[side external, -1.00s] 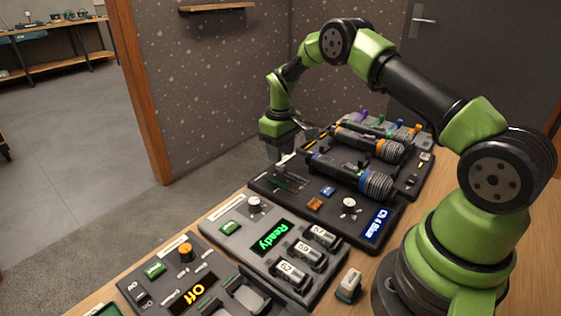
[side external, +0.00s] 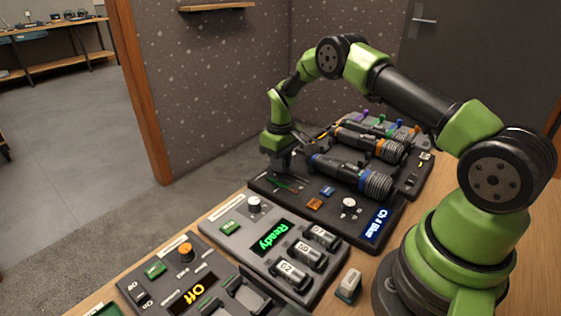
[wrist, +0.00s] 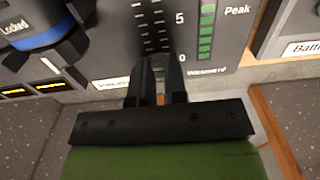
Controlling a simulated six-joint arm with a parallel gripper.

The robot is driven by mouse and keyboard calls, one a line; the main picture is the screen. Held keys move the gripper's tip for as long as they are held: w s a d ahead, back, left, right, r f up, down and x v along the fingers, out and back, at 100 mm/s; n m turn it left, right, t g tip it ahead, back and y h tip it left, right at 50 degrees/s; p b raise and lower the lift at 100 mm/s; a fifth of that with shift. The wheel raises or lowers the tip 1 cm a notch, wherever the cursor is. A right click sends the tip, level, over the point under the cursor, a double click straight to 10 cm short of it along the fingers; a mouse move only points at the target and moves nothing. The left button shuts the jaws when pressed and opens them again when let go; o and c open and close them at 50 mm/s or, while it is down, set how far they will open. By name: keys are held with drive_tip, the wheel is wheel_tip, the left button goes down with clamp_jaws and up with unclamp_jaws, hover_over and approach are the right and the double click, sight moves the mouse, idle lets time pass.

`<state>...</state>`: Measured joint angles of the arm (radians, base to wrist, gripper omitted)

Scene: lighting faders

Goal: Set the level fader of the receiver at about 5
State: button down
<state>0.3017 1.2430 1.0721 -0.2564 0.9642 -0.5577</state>
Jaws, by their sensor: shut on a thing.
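The receiver (side external: 330,220) is a dark panel with a blue "Ch 4 Blue" display, and it fills much of the wrist view (wrist: 105,55). The level fader's scale (wrist: 152,20) has white ticks, with 5 above 0. My gripper (side external: 283,167) points down at the far-left end of the receiver. In the wrist view its fingers (wrist: 160,65) are close together at the lower end of the scale, near the 0. They are shut on the fader cap, which they hide. The exact setting cannot be read.
A green level meter (wrist: 206,35) marked "Peak" stands right of the scale. A blue-ringed handheld microphone (side external: 345,172) lies on the receiver close to my gripper. A grey "Ready" unit (side external: 272,215) stands nearer the camera. A loose grey-white block (side external: 348,284) lies on the wooden table.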

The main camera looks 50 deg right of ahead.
sight(293, 176)
drive_tip(key=shift+s, duration=1.95)
drive_tip(key=c, duration=1.1)
unclamp_jaws()
drive_tip(key=shift+c, duration=0.2)
wheel_tip(293, 176, up, 10)
